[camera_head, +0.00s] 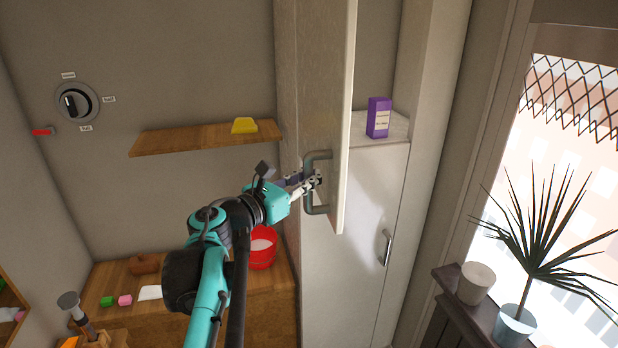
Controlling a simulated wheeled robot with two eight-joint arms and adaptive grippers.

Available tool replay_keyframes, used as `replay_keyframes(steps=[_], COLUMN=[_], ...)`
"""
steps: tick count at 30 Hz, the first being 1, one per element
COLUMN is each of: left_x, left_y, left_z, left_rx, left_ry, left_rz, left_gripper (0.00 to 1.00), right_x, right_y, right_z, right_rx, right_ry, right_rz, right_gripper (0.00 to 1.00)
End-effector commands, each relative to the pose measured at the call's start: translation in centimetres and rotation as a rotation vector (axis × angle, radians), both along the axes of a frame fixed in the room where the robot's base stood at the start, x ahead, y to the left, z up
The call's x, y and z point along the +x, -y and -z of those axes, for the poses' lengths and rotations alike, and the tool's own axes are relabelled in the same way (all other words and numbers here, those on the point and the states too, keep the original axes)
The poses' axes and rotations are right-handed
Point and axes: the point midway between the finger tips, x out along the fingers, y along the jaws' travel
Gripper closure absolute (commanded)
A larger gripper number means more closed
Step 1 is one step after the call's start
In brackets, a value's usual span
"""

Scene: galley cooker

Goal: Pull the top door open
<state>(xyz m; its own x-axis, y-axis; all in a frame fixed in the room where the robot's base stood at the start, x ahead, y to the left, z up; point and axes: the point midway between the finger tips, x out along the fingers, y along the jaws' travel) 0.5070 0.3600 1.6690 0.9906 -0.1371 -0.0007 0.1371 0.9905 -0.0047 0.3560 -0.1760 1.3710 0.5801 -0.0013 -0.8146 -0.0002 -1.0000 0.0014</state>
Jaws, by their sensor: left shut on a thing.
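The top door (313,80) of the tall pale cabinet stands open, swung out toward me and seen nearly edge-on. Its grey bar handle (316,208) is on the near face, close to the free edge. My left gripper (313,184) is shut on this handle, its arm coming up from the bottom of the view. Behind the door, part of the upper compartment shows, with a purple box (378,118) on its floor. The door hides the left part of that compartment. My right gripper is not in view.
The closed lower door (355,225) has its own metal handle (387,248). A wooden shelf (190,139) with a yellow object (244,125) is left of the door. A red bucket (262,248) stands on the wooden counter below. A potted plant (515,325) stands by the window at right.

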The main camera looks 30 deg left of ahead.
Motion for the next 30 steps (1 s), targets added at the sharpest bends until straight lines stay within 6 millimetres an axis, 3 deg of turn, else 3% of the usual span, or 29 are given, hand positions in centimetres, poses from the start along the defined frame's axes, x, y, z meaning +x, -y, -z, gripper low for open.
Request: replay_keyframes(steps=[7,8,9,11,22,30], left_x=[0.0,0.0,0.0,0.0,0.0,0.0], left_y=[0.1,0.1,0.1,0.1,0.0,0.1], left_z=[0.1,0.1,0.1,0.1,-0.5,-5.6], left_rx=[0.001,0.001,0.001,0.001,0.001,-0.003], left_ry=[-0.002,-0.002,-0.002,-0.002,-0.001,0.003], left_rz=[0.002,0.002,0.002,0.002,0.0,0.0], left_gripper=[1.0,0.83,0.73,0.61,0.61,0.61], right_x=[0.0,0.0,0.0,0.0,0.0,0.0], right_y=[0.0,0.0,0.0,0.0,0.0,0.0], right_z=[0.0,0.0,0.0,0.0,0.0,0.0], right_rx=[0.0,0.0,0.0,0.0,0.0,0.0], right_ry=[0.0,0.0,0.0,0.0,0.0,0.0], right_rz=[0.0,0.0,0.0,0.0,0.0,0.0], right_gripper=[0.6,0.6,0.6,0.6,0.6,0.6])
